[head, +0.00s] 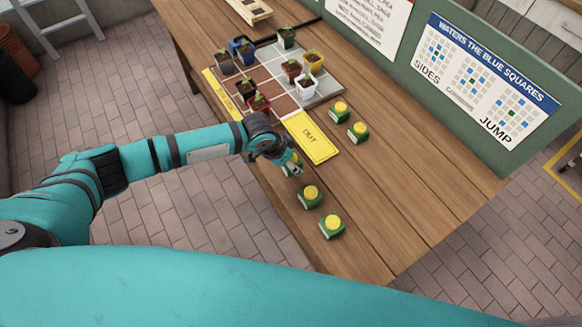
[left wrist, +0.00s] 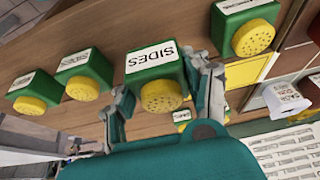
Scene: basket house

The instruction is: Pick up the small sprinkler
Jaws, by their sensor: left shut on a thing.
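Small sprinklers, green boxes with round yellow heads, stand on the wooden table. My left gripper (head: 291,163) is shut on one of them, a sprinkler (left wrist: 155,64) with a white label reading "SIDES". In the left wrist view the two fingers (left wrist: 160,98) sit on either side of this sprinkler. In the head view the gripper mostly hides it. Two other sprinklers stand nearer in the head view, a front one (head: 331,226) and a middle one (head: 311,196). Two more, one (head: 358,132) and another (head: 340,111), stand beyond. My right gripper is not in view.
A yellow "OUT" panel (head: 312,137) lies beside the gripper, at the edge of a tiled board (head: 322,92) with several potted plants. A green sign board (head: 480,140) stands along the table's far side. The wooden table (head: 400,200) is bare at the right.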

